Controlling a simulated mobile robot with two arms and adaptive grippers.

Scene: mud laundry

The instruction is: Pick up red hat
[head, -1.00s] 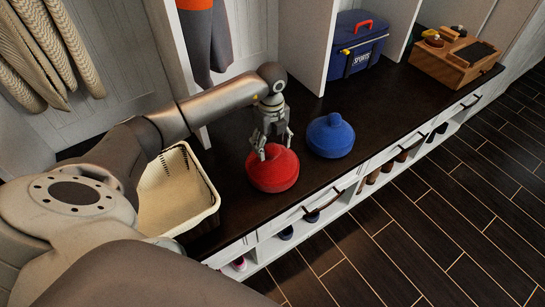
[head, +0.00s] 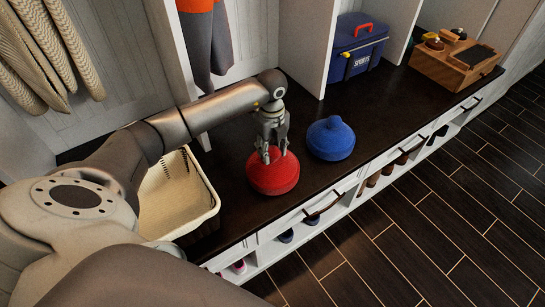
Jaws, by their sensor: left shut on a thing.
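The red hat (head: 273,177) sits on the dark bench top, left of the blue hat (head: 330,138). My left gripper (head: 274,157) points down onto the top of the red hat, with its fingers shut on the hat's raised middle. The gripper covers part of the hat's top. The hat looks to be at the bench surface; I cannot tell whether there is a gap under it. My right gripper is not in view.
A cream basket (head: 205,212) stands left of the red hat, under my arm. A blue sports box (head: 357,48) and a wooden shoe-care box (head: 455,65) stand farther right. Shoes sit in cubbies below. Bare bench (head: 395,105) lies right of the blue hat.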

